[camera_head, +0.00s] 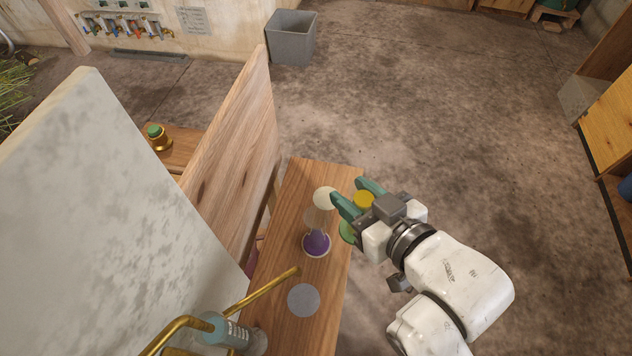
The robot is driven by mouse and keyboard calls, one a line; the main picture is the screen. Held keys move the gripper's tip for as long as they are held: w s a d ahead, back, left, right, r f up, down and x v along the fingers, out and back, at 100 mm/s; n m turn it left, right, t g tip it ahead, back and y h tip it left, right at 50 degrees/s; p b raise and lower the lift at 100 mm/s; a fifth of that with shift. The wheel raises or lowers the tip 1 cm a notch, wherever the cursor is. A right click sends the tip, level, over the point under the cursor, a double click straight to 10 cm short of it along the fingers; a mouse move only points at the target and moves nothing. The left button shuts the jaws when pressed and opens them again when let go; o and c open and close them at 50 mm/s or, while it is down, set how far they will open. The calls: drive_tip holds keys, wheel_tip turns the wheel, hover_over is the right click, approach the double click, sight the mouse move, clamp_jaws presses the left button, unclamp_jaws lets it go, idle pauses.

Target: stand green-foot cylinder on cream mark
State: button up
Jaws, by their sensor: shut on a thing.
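The green-foot cylinder (364,199) shows a yellow top between my gripper's fingers and a green foot (346,233) below them. Its middle is hidden by my gripper. My gripper (352,192) has teal fingers and is shut on the cylinder, at the right edge of the wooden bench (339,277). The cream mark (324,197) is a pale disc on the bench, just left of the fingers. A fingertip overlaps its right side in the picture. I cannot tell how high the foot is above the bench.
A glass flask with purple contents (316,242) stands just below the cream mark. A grey disc (303,300) lies nearer on the bench. A brass pipe (267,287) reaches over the bench from the left. A wooden panel (240,160) stands along the left. Open floor lies to the right.

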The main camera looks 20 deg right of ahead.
drive_tip(key=shift+w+d+f+b, duration=0.25)
drive_tip(key=shift+w+f+b, duration=0.1)
drive_tip(key=shift+w+f, duration=1.95)
drive_tip(key=shift+w+d+f+b, duration=0.3)
drive_tip(key=shift+w+f, duration=1.7)
drive_tip(key=shift+w, duration=0.65)
drive_tip(key=shift+w+d+f+b, duration=0.25)
drive_tip(key=shift+w+f+b, duration=0.1)
drive_tip(key=shift+w+f, duration=1.95)
drive_tip(key=shift+w, duration=0.15)
drive_tip(key=o, duration=1.2)
drive_tip(key=shift+c, duration=0.2)
